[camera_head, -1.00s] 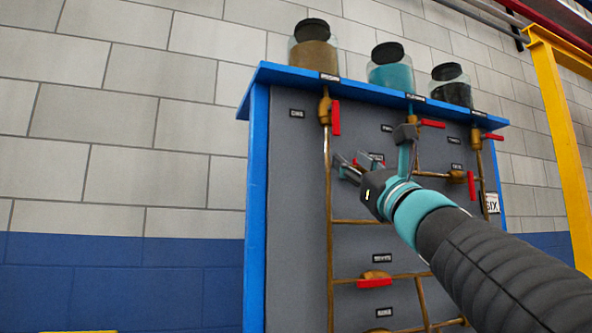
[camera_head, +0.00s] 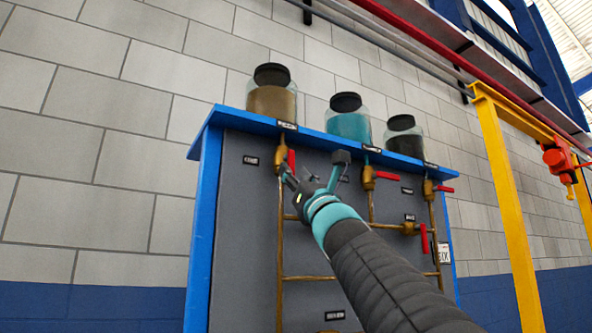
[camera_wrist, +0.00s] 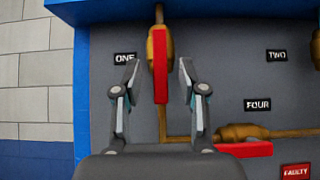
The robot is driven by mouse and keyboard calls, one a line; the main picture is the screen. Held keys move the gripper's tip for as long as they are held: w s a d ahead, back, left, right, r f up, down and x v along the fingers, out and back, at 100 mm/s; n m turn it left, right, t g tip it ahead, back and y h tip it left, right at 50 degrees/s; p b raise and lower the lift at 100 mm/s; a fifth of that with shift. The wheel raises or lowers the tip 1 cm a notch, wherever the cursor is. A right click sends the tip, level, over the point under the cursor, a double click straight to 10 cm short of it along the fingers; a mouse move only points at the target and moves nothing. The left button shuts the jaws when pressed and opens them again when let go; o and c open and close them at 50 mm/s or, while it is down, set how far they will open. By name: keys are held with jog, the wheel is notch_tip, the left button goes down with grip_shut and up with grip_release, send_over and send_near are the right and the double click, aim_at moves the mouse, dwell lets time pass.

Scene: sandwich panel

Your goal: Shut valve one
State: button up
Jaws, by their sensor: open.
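Valve one (camera_head: 282,153) is a brass valve on the leftmost pipe, under the brown jar; the label ONE (camera_wrist: 124,57) is left of it in the wrist view. Its red handle (camera_wrist: 160,66) stands upright, in line with the vertical pipe. In the head view the handle (camera_head: 291,160) is just above my fingertips. My gripper (camera_head: 290,178) is open in front of the panel. In the wrist view my gripper (camera_wrist: 159,80) has one finger on each side of the handle, with visible gaps; I cannot tell the depth between them.
Valve four's red handle (camera_wrist: 245,149) lies level, low and right of my fingers. Valve two's handle (camera_head: 386,176) also points right. The panel's blue top ledge (camera_head: 330,140) overhangs just above, carrying jars. A blue side post (camera_head: 200,230) bounds the left.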

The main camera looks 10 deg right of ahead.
jog(key=shift+p+x, duration=0.45)
jog(key=shift+x, duration=0.9)
